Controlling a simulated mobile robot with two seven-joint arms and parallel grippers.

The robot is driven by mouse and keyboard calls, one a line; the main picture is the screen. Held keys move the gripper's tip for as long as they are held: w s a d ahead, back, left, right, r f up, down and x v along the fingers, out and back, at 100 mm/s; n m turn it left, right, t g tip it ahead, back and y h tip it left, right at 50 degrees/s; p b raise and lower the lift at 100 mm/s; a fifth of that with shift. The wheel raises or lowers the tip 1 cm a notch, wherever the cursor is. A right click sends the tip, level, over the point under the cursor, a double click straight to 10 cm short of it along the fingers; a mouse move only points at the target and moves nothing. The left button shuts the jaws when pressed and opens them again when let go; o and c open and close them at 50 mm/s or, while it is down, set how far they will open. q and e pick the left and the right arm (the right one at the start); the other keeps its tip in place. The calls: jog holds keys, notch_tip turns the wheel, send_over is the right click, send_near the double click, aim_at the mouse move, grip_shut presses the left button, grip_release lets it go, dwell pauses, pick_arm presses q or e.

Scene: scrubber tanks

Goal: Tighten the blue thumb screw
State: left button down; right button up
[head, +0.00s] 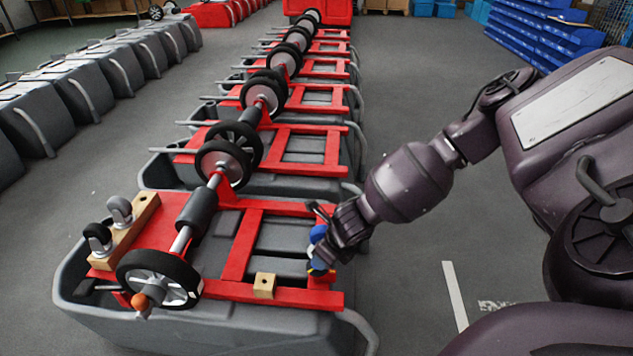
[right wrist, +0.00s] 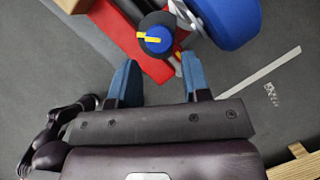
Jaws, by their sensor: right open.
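The blue thumb screw (right wrist: 158,40) shows in the right wrist view as a round blue knob with a yellow bar across its top. It sits beside the red frame (right wrist: 118,37). My right gripper (right wrist: 160,72) is open and empty. Its two blue-grey fingers are spread apart, and the knob lies just beyond the tips, roughly in line with the gap between them. In the head view my right gripper (head: 323,258) is at the right edge of the red frame on the nearest tank and largely hides the knob. My left gripper is not in view.
A larger rounded blue part (right wrist: 230,20) is close to the right of the knob. A wooden block (head: 264,285) sits on the frame near the gripper. A black wheel (head: 158,279) and roller (head: 197,212) lie further left. Grey floor (head: 405,290) to the right is open.

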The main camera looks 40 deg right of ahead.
jog(key=shift+b+x, duration=0.55)
jog(key=shift+x, duration=1.4)
jog(key=c, duration=0.7)
